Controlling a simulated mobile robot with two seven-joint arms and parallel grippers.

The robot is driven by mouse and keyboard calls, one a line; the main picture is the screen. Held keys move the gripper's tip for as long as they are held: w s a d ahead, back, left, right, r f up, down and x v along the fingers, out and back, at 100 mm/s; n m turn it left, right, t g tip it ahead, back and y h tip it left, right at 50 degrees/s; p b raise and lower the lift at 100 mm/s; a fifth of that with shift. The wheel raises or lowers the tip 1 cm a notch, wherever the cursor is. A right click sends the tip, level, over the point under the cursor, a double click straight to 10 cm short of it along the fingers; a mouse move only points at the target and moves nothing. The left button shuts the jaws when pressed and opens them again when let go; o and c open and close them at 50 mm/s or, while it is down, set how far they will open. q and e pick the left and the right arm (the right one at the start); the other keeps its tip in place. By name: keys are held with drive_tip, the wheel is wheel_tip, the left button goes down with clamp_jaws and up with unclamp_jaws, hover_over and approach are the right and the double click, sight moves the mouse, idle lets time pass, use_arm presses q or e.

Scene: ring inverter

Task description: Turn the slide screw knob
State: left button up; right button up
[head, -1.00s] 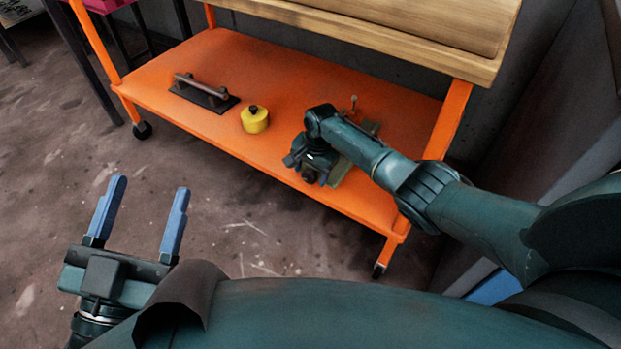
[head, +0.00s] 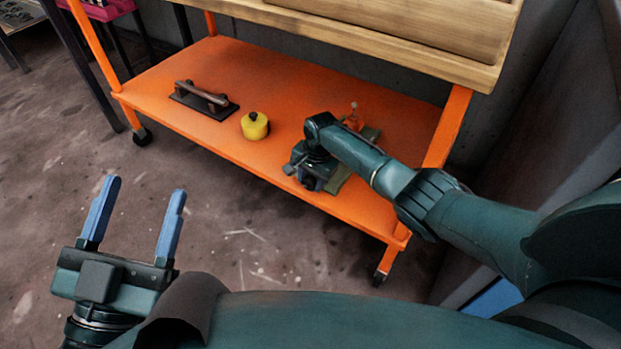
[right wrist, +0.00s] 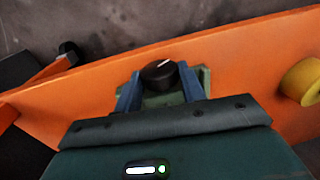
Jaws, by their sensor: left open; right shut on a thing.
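The black slide screw knob (right wrist: 159,74) has a white pointer line and shows between my right gripper's blue fingers in the right wrist view. My right gripper (right wrist: 160,85) is shut on it. In the head view my right gripper (head: 308,178) is at the front end of the green fixture (head: 340,178) and largely covers it and the knob. An orange part with a small upright lever (head: 353,121) shows behind my arm on the fixture. My left gripper (head: 131,225) is open and empty, above the floor at the lower left, well away from the fixture.
The fixture stands on the orange lower shelf (head: 245,75) of a wheeled cart. A yellow round object (head: 255,127) and a dark plate with a bar handle (head: 203,99) are to its left. The wooden upper top (head: 400,30) overhangs behind. An orange post (head: 447,125) stands to the right.

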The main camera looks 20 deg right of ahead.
drive_tip(key=shift+s+r+p, duration=0.1)
drive_tip(key=shift+p, duration=0.25)
drive_tip(key=p, duration=0.1)
drive_tip(key=t+y+p, duration=0.1)
drive_tip(key=p, duration=0.1)
drive_tip(key=shift+s+r, duration=0.2)
drive_tip(key=shift+s, duration=0.05)
drive_tip(key=shift+d+f+t+y+p, duration=0.1)
drive_tip(key=shift+f+t+y+p, duration=0.05)
drive_tip(key=shift+t+y+p, duration=0.35)
drive_tip(key=shift+s+f+t+y, duration=0.1)
drive_tip(key=shift+f+t+y, duration=0.2)
drive_tip(key=shift+t, duration=0.3)
drive_tip(key=shift+f+t, duration=0.1)
drive_tip(key=shift+t, duration=0.2)
use_arm(q)
drive_tip(key=shift+s+a+f+n+g+y, duration=0.1)
drive_tip(key=shift+s+f+n+g+y, duration=0.2)
drive_tip(key=shift+f+y, duration=0.25)
drive_tip(key=shift+s+f+n+g+y, duration=0.2)
drive_tip(key=shift+f+g+y, duration=0.25)
drive_tip(key=shift+f, duration=0.2)
use_arm(e)
drive_tip(key=shift+d+t+y, duration=0.1)
drive_tip(key=shift+t+y, duration=0.3)
drive_tip(key=shift+y, duration=0.1)
drive_tip(key=o, duration=1)
